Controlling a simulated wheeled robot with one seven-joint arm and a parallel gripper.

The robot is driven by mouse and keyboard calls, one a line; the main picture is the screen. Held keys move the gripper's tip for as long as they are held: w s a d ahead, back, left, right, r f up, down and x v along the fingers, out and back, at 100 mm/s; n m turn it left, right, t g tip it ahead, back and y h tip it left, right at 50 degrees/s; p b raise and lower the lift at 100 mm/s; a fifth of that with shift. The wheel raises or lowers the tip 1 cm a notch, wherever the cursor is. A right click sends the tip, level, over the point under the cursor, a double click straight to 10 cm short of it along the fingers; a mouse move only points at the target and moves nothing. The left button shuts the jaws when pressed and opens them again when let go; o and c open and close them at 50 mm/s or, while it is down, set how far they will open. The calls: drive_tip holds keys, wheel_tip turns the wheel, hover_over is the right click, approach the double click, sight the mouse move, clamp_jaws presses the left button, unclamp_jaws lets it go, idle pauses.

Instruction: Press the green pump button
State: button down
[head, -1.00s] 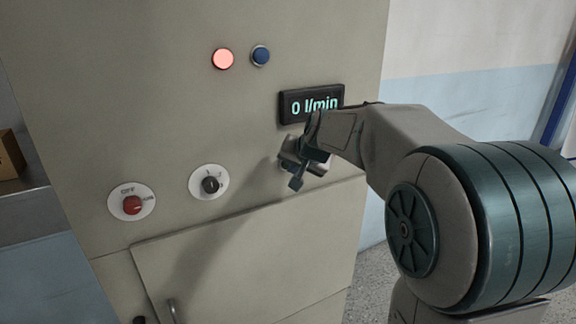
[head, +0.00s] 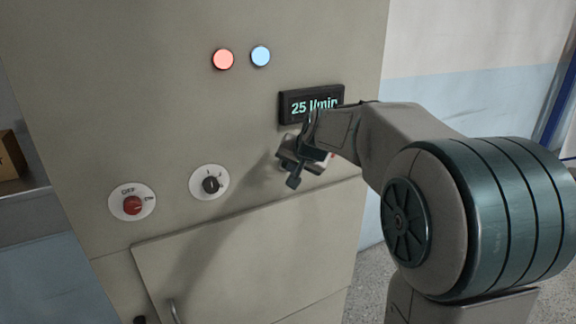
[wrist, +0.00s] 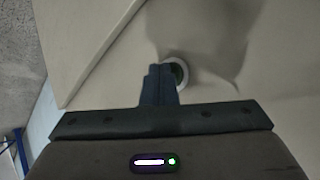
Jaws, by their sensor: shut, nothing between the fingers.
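My gripper (head: 293,182) is in front of the cabinet panel, just below the display. Its fingers are shut with nothing between them. In the wrist view the shut fingers (wrist: 160,70) point at the panel and overlap the left part of a round button with a pale ring and a dark greenish centre, the green pump button (wrist: 181,74). Fingertips and button are very close; I cannot tell whether they touch. In the head view my gripper and arm hide the button. The display (head: 311,104) reads 25 l/min. The blue lamp (head: 260,56) is lit.
The red lamp (head: 223,58) glows on the cabinet (head: 160,100). A red knob (head: 132,205) and a black selector knob (head: 211,185) sit lower left. Below is a cabinet door (head: 240,250) with a handle. Open floor lies right of the cabinet.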

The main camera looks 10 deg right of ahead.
drive_tip(key=shift+s, duration=0.1)
drive_tip(key=shift+s+d+b, duration=0.25)
drive_tip(key=shift+s+b, duration=0.4)
drive_tip(key=shift+s, duration=0.05)
drive_tip(key=s+b, duration=0.1)
drive_tip(key=s+d+b, duration=0.1)
drive_tip(key=s, duration=0.1)
drive_tip(key=s+b, duration=0.1)
drive_tip(key=shift+s+d, duration=0.25)
drive_tip(key=shift+s, duration=0.15)
idle(0.6)
